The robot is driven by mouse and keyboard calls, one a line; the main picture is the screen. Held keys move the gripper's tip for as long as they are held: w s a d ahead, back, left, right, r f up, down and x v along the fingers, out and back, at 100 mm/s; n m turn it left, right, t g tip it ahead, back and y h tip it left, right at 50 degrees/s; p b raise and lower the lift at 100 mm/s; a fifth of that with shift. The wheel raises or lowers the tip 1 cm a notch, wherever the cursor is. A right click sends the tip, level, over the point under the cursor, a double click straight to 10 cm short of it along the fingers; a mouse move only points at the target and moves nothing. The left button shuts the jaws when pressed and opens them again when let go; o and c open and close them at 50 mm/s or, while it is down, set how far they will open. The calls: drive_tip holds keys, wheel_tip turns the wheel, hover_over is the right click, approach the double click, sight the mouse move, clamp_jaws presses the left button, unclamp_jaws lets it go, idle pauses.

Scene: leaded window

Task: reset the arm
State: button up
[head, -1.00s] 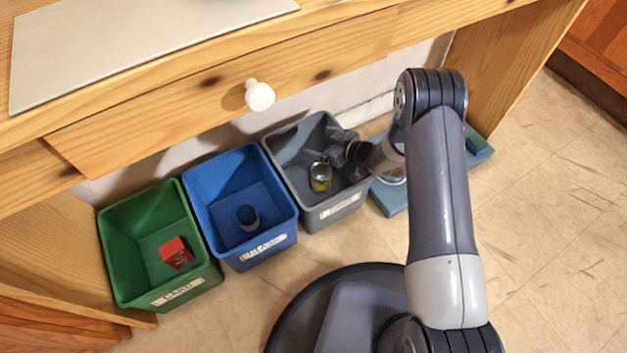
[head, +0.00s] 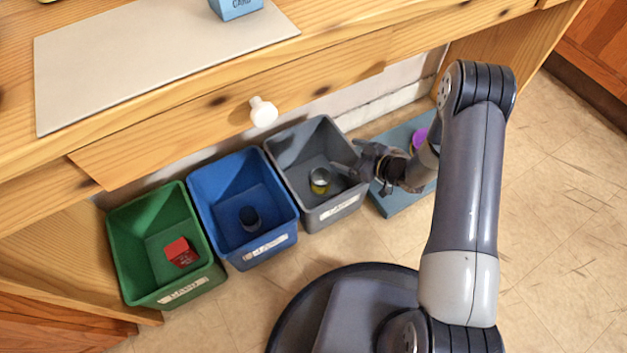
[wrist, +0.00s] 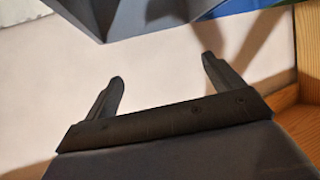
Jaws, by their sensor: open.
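My gripper (head: 352,168) is at the right side of the grey bin (head: 335,212) in the head view, its fingers near the bin's rim. In the wrist view my gripper (wrist: 163,82) is open, with nothing between its two fingers. A glass jar with something yellow in it (head: 320,181) stands inside the grey bin, apart from the gripper. In the wrist view a grey bin edge (wrist: 150,22) shows beyond the fingers, with a pale surface between.
A blue bin (head: 270,247) holds a dark cup (head: 250,217). A green bin (head: 170,290) holds a red box (head: 180,252). A blue-grey mat (head: 395,205) with a purple thing (head: 419,138) lies right of the bins. A wooden desk with a white drawer knob (head: 263,111) overhangs them.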

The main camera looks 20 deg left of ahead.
drive_tip(key=b+x, duration=0.4)
drive_tip(key=x, duration=0.7)
drive_tip(key=shift+d+r+p, duration=0.1)
drive_tip(key=shift+r+p, duration=1.65)
drive_tip(key=shift+r, duration=1.05)
drive_tip(key=shift+f, duration=0.1)
